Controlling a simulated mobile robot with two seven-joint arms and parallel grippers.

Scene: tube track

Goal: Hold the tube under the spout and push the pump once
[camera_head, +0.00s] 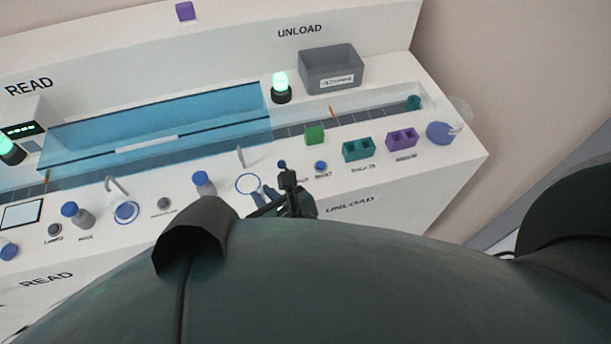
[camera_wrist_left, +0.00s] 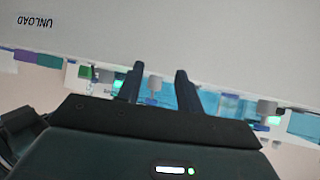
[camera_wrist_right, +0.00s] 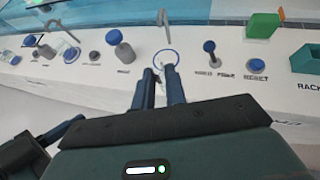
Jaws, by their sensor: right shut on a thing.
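My right gripper (camera_wrist_right: 160,73) is shut, with its fingertips close together just in front of a blue ring (camera_wrist_right: 166,58) on the bench. A small pale piece between the tips seems to be the tube; it is mostly hidden. In the head view my right gripper (camera_head: 264,195) is at the lower right edge of the ring (camera_head: 248,184). A thin grey spout (camera_head: 240,156) rises behind the ring. My left gripper (camera_wrist_left: 158,78) is open and empty.
A blue-capped bottle (camera_head: 203,183) stands left of the ring. To the right are a blue reset button (camera_head: 320,166), a green block (camera_head: 314,135), a teal rack (camera_head: 358,149) and a purple rack (camera_head: 402,139). A blue clear cover (camera_head: 160,120) lies behind.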

